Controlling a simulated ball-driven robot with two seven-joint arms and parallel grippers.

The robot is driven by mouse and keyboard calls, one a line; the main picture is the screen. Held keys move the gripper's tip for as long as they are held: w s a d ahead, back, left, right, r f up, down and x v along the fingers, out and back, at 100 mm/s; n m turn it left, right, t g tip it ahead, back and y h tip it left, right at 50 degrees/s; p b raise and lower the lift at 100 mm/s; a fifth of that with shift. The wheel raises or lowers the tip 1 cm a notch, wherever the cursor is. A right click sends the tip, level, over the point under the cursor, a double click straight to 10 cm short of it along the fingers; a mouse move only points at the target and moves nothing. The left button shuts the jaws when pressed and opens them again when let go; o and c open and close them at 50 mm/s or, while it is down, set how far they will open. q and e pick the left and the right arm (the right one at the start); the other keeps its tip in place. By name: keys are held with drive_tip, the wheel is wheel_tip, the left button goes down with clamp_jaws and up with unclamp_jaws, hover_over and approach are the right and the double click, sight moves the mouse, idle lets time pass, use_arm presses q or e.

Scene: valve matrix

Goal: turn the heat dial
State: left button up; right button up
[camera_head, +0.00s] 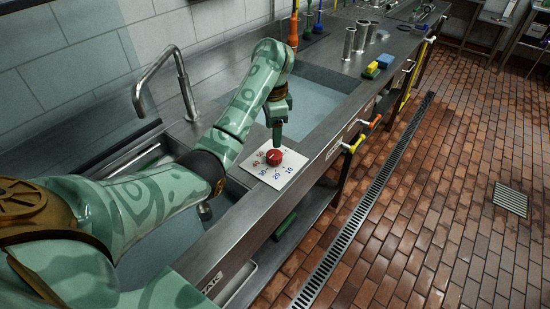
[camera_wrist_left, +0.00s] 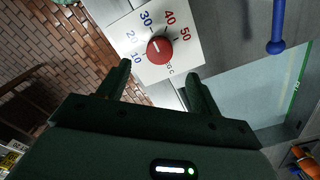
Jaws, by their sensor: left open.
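The heat dial (camera_head: 274,157) is a round red knob on a white plate (camera_head: 284,176) printed with numbers from 10 to 50. The plate lies on the steel counter between two basins. In the left wrist view the dial (camera_wrist_left: 159,50) sits just beyond my fingertips, roughly centred between them, with a small light mark on its face. My left gripper (camera_head: 278,130) points down above the far side of the dial in the head view. In the left wrist view its two fingers (camera_wrist_left: 158,76) are spread with nothing between them. My right gripper is not in view.
A tap (camera_head: 165,75) rises behind the near sink. Valve handles, orange (camera_head: 369,122) and yellow (camera_head: 354,144), stick out from the counter's front. Sponges (camera_head: 378,66) and metal cylinders (camera_head: 349,43) stand farther along. A blue-handled tool (camera_wrist_left: 277,30) shows beside the plate in the wrist view.

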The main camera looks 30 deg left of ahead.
sight(273, 154)
use_arm(q)
wheel_tip(273, 154, down, 8)
drive_tip(key=b, duration=0.3)
drive_tip(key=shift+r, duration=0.25)
drive_tip(key=shift+f, duration=0.55)
drive_tip(key=shift+r, duration=0.1)
drive_tip(key=c, duration=0.8)
drive_tip(key=shift+c, duration=0.8)
